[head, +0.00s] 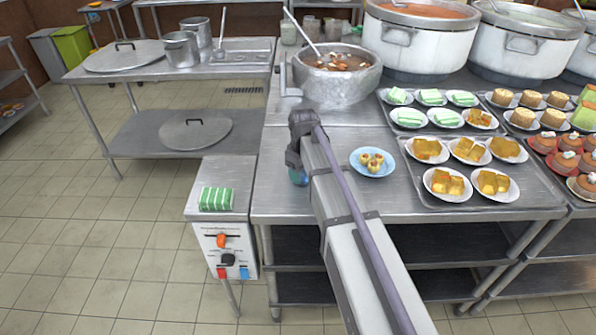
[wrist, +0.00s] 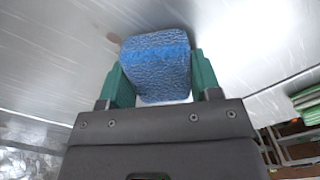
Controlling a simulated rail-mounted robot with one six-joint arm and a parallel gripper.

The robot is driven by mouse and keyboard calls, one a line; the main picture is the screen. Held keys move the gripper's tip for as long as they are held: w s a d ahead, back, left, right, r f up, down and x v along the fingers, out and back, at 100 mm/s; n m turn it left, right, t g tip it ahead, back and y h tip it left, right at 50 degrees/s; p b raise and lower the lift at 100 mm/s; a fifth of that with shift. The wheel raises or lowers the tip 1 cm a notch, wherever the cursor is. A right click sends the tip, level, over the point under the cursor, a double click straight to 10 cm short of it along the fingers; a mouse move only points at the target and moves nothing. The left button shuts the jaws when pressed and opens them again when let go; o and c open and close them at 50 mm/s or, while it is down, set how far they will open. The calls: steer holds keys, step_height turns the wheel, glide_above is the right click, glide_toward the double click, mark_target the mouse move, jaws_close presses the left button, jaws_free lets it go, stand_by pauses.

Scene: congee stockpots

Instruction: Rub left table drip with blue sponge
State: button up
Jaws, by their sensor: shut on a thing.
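The blue sponge (wrist: 155,65) is held between the two green fingers of my gripper (wrist: 160,78) in the wrist view. In the head view my gripper (head: 299,172) is over the left edge of the steel table (head: 290,203), and a bit of blue shows at its end. In the wrist view the sponge is at or close above the metal surface; I cannot tell if it touches. A small brownish mark (wrist: 114,38) shows on the metal just left of the sponge, partly faint. No drip is clear in the head view; my arm hides part of the table.
A blue plate of small tarts (head: 372,162) stands right of my arm. Trays of plated desserts (head: 470,206) fill the table's right. A soup pot (head: 337,75) stands behind.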

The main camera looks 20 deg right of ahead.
steer(key=shift+s+d, duration=0.2)
steer(key=shift+d, duration=0.7)
steer(key=shift+s+d, duration=0.2)
steer(key=shift+d, duration=0.65)
steer(key=shift+s+d, duration=0.25)
steer(key=shift+d, duration=0.6)
steer(key=shift+s+d, duration=0.25)
steer(key=shift+d, duration=0.55)
steer(key=shift+w+a, duration=0.5)
steer(key=shift+a, duration=1.25)
steer(key=shift+w+a, duration=0.45)
steer(key=shift+a, duration=1.3)
steer(key=shift+w+a, duration=0.5)
steer(key=shift+a, duration=1.25)
step_height(320, 180, up, 6)
steer(key=p, duration=0.6)
steer(key=shift+d, duration=0.1)
